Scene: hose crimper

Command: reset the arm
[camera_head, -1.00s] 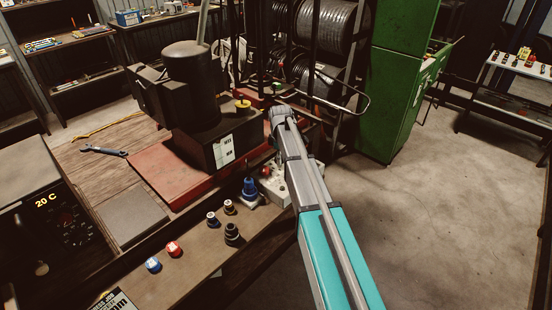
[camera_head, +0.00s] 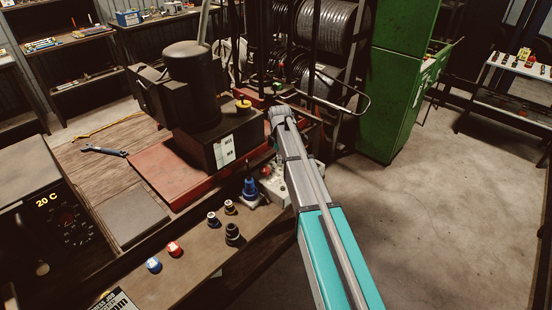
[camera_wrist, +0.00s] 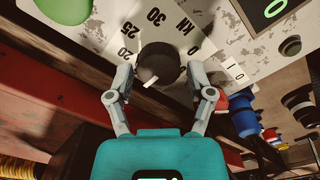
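My gripper (camera_wrist: 160,72) shows in the wrist view with its two grey fingers spread on either side of a dark round knob (camera_wrist: 158,62). A small gap seems to show between each finger and the knob, so it looks open around it. The knob has a white pointer mark and sits on a worn pale panel (camera_wrist: 110,22) with a dial marked 20, 25, 30 and KN. In the head view my arm (camera_head: 325,240) reaches from the bottom right to the control box (camera_head: 275,188); the arm hides the fingers there.
A black press on a red base (camera_head: 165,170) stands behind the box. Several coloured fittings (camera_head: 232,234) stand on the front ledge beside a blue one (camera_head: 250,188). A green cabinet (camera_head: 400,90) and hose reels are behind. The floor at right is clear.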

